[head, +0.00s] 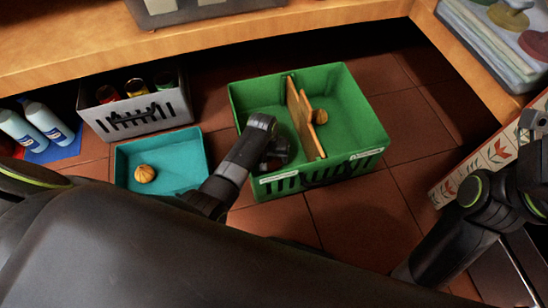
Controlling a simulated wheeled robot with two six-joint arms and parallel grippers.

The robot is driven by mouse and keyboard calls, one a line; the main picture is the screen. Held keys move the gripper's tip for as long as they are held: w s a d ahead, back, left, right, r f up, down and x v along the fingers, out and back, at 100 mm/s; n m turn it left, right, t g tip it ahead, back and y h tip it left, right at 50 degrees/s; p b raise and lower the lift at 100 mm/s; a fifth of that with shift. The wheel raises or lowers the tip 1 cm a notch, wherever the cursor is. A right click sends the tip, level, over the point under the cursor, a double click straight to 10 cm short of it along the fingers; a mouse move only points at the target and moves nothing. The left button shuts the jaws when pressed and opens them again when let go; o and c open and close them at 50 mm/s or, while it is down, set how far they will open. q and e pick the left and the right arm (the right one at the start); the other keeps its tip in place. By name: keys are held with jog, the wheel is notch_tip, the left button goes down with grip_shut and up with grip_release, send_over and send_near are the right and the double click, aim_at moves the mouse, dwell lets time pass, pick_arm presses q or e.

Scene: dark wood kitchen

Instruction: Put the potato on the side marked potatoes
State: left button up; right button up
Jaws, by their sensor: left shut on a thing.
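A green crate (362,100) stands on the floor, split by a wooden divider (302,115). White labels sit on its front rim at left (279,176) and right (366,154); their writing is too small to read. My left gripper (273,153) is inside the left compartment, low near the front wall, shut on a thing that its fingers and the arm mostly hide. I cannot tell if it is the potato. A round brown item (320,117) lies in the right compartment beside the divider. My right gripper (532,122) is at the right edge, its jaws unclear.
A teal tray (190,150) left of the crate holds one round tan vegetable (145,173). Behind it is a grey basket (100,120) with cans. White bottles (35,125) stand on a blue mat at far left. A wooden counter edge (240,40) runs along the back.

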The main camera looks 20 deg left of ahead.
dwell(0.3)
pick_arm(q)
jog(key=shift+f, duration=0.15)
jog(key=o, duration=1)
jog(key=shift+o, duration=0.2)
